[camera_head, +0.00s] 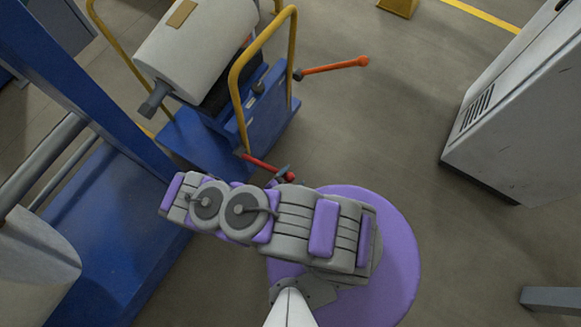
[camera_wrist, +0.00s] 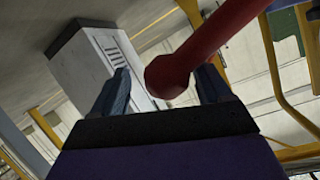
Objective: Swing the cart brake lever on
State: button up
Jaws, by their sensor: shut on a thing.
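The blue cart (camera_head: 262,117) stands at the upper left with yellow rails and a pale roller (camera_head: 195,42) on it. A red lever (camera_head: 262,165) sticks out low from its near side, and its end is at my gripper (camera_head: 283,173). In the wrist view the red lever (camera_wrist: 215,45) comes in from the upper right, and its rounded end lies between the two fingers of my gripper (camera_wrist: 165,75). My gripper is shut on the lever near its end. My arm hides part of the cart's near side. A second, orange lever (camera_head: 335,68) juts right from the cart, apart from my gripper.
A large blue frame (camera_head: 120,225) with rollers stands at the left, close to my arm. A grey cabinet (camera_head: 525,125) stands at the right and also shows in the wrist view (camera_wrist: 100,65). The floor between cart and cabinet is clear.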

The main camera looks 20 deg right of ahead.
jog(key=shift+o, duration=0.8)
jog(key=shift+w+a+f+y, duration=0.1)
jog(key=shift+a+f+y, duration=0.2)
jog(key=shift+f, duration=0.3)
jog(key=shift+a, duration=0.1)
jog(key=shift+a+r, duration=0.25)
jog(key=shift+a, duration=0.15)
jog(key=p+v, duration=0.2)
jog(key=v, duration=1.4)
jog(key=shift+s+d+r, duration=0.2)
jog(key=shift+s+d, duration=0.05)
jog(key=shift+d, duration=0.1)
jog(key=shift+a, duration=0.1)
